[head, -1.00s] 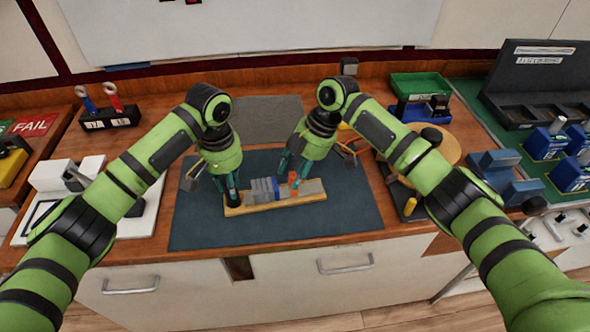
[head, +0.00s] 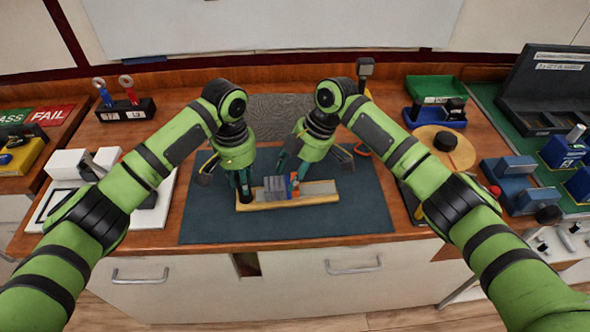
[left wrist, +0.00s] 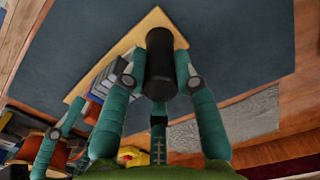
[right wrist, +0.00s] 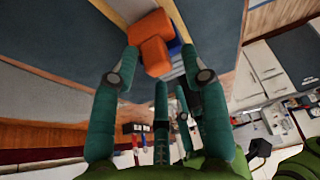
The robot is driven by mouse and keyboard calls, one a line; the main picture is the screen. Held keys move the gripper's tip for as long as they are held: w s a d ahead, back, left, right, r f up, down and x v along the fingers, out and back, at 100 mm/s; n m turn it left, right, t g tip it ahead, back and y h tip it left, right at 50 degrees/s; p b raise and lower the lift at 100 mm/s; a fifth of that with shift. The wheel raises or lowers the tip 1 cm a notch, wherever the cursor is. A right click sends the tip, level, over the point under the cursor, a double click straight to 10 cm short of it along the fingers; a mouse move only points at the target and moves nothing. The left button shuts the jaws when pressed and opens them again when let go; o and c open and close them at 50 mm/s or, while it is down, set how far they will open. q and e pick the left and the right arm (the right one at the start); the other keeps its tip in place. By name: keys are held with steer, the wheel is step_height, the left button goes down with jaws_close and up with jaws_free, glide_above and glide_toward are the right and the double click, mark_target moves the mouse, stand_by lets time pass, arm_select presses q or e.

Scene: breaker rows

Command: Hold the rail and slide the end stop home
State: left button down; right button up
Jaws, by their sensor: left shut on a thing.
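The rail (head: 322,190) is a grey strip on a wooden base (head: 310,201) lying on the dark mat. Grey breakers (head: 273,187) sit on it, with a blue piece (head: 287,186) at their right side. The orange end stop (head: 295,188) is right against or very close to the blue piece; it shows as a stepped block in the right wrist view (right wrist: 152,42). My left gripper (head: 243,190) is shut on the black post (left wrist: 160,62) at the base's left end. My right gripper (right wrist: 162,58) has its fingers apart around or just above the end stop; contact is unclear.
The dark mat (head: 330,222) is clear in front of the rail. A white board with a lever (head: 85,185) lies left, a round wooden disc (head: 447,146) right. A green tray (head: 435,88) and a rack with two ring-topped tools (head: 125,110) stand at the back.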

steer(key=shift+d+r, duration=0.1)
steer(key=shift+d, duration=0.05)
steer(key=shift+w+d+r, duration=0.1)
steer(key=shift+d+r, duration=0.05)
steer(key=shift+r, duration=0.15)
arm_select(q)
steer(key=shift+a, duration=0.1)
arm_select(e)
steer(key=v, duration=1.1)
steer(key=shift+r, duration=0.1)
arm_select(q)
steer(key=c, duration=0.9)
jaws_free()
